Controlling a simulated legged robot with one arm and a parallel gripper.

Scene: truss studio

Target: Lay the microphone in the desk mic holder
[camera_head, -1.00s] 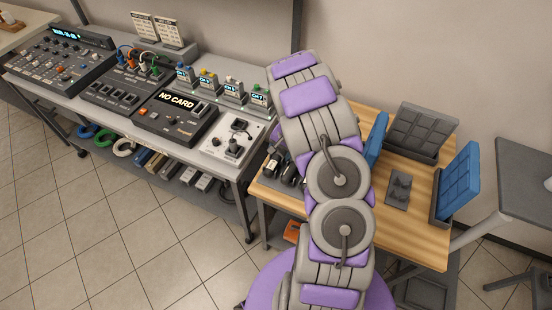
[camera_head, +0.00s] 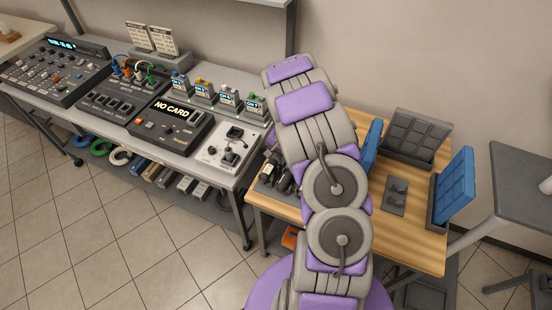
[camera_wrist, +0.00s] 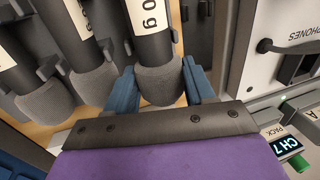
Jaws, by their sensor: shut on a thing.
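In the wrist view, the blue fingers of my gripper (camera_wrist: 160,82) are shut on a black microphone (camera_wrist: 162,84) with a grey foam head and a white label. It stands in a row with other microphones, and dark clips show beside its body. I cannot tell whether it is still in its clip. In the head view my arm hides the gripper and the held microphone. A small dark plate with two raised pieces (camera_head: 395,196) lies on the wooden table; it may be the desk mic holder, but I cannot tell for sure.
Other foam-headed microphones (camera_wrist: 45,95) stand close at left. A white panel marked PHONES (camera_wrist: 283,58) and a CH 7 pack (camera_wrist: 288,143) are close at right. On the wooden table (camera_head: 405,246), a grey tray (camera_head: 415,138) and blue padded block (camera_head: 455,187) flank the small plate.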

